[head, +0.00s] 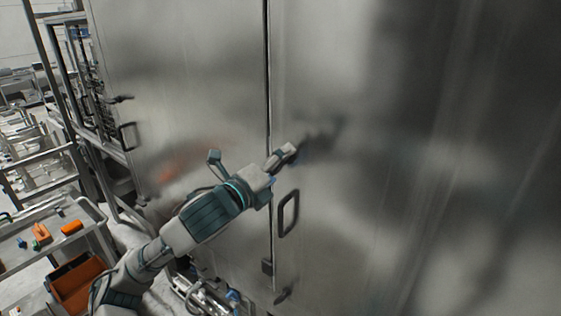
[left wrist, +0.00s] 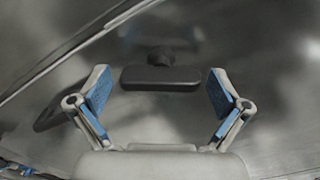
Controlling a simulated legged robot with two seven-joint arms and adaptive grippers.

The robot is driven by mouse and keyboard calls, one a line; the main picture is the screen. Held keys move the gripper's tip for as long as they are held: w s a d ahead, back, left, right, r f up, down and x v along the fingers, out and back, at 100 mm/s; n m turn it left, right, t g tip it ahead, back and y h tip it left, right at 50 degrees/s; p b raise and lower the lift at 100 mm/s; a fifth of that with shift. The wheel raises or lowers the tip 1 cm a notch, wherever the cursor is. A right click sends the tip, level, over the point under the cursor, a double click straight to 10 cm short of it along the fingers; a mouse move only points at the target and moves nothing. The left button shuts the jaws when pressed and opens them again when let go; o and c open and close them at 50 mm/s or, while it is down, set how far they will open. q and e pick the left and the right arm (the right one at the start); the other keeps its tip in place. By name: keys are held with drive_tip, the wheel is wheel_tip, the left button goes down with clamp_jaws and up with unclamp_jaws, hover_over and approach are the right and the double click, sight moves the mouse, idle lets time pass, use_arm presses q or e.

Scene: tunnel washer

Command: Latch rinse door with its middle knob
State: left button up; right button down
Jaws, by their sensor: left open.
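The rinse door is a tall brushed-steel panel (head: 400,120) to the right of a vertical seam in the head view. My left gripper (head: 284,164) is at the door just right of the seam, open. In the left wrist view a black bar-shaped knob (left wrist: 160,79) on a short stem lies crosswise between the open fingertips (left wrist: 159,90), with a gap on each side. My gripper hides this middle knob in the head view. A lower dark knob (head: 284,295) sits near the door's bottom edge. My right gripper is not in view.
A black loop handle (head: 289,213) is on the door just below my gripper. A dark hinge-like block (head: 267,266) sits at the seam. The left steel panel (head: 190,70) carries its own handle (head: 128,136). A cart (head: 50,235) with orange items stands at lower left.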

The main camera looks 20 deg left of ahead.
use_arm(q)
drive_tip(key=shift+w+a, duration=0.1)
drive_tip(key=shift+w, duration=0.2)
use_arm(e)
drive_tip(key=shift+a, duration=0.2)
use_arm(q)
drive_tip(key=shift+s, duration=0.1)
drive_tip(key=c, duration=1.2)
drive_tip(key=shift+o, duration=0.2)
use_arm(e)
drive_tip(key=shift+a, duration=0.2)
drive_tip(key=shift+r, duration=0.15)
